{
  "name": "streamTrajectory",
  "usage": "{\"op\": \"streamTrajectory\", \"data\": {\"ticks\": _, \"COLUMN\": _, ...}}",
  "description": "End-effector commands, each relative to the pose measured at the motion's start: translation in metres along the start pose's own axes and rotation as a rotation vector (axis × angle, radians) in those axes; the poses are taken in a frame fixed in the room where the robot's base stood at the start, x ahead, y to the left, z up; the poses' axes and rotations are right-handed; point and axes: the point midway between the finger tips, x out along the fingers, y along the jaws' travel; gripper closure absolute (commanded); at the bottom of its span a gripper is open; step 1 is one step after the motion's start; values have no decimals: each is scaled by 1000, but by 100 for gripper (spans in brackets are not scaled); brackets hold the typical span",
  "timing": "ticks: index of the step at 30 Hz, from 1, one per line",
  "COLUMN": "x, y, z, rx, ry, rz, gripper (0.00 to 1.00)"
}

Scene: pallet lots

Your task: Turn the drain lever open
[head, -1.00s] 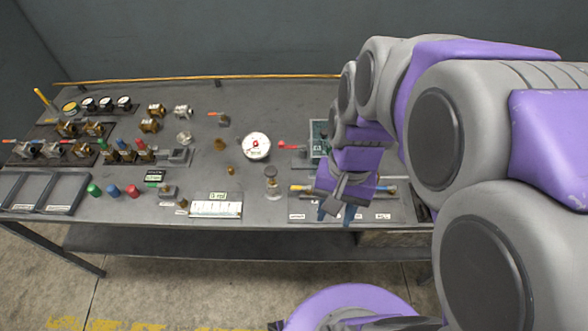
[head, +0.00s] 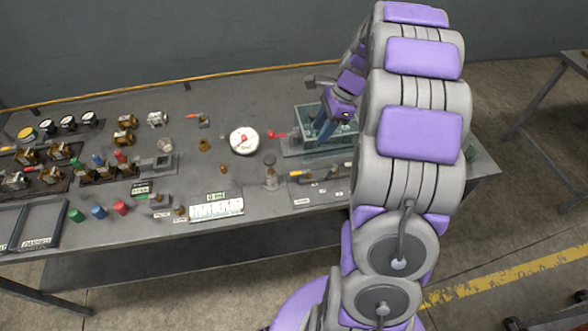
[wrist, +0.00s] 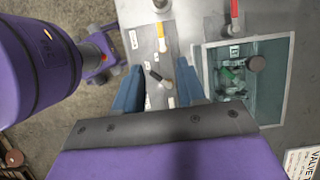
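A red-handled lever (head: 277,135) sticks out at the left side of a glass-walled tank (head: 291,146). I cannot tell for certain that it is the drain lever. In the wrist view the red handle (wrist: 235,10) is at the top edge, beside the tank (wrist: 285,97), which holds something green. My gripper (head: 319,126) appears over the tank in the head view, right of the red handle and apart from it. In the wrist view its two blue fingers (wrist: 160,88) are spread with nothing held between them. My arm hides the tank's right part in the head view.
A round white gauge (head: 244,141) stands left. Valves and coloured caps (head: 98,211) fill the bench's left.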

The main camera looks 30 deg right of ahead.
Motion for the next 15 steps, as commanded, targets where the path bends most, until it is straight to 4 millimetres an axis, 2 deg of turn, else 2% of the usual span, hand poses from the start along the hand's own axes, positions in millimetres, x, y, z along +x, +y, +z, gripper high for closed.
{"op": "streamTrajectory", "data": {"ticks": 5, "x": 15, "y": -3, "z": -8, "rx": 6, "ry": -8, "rz": 3, "gripper": 60}}
{"op": "streamTrajectory", "data": {"ticks": 11, "x": 52, "y": -5, "z": -16, "rx": 6, "ry": -17, "rz": 8, "gripper": 60}}
{"op": "streamTrajectory", "data": {"ticks": 15, "x": 81, "y": -2, "z": -10, "rx": 5, "ry": -13, "rz": 9, "gripper": 60}}
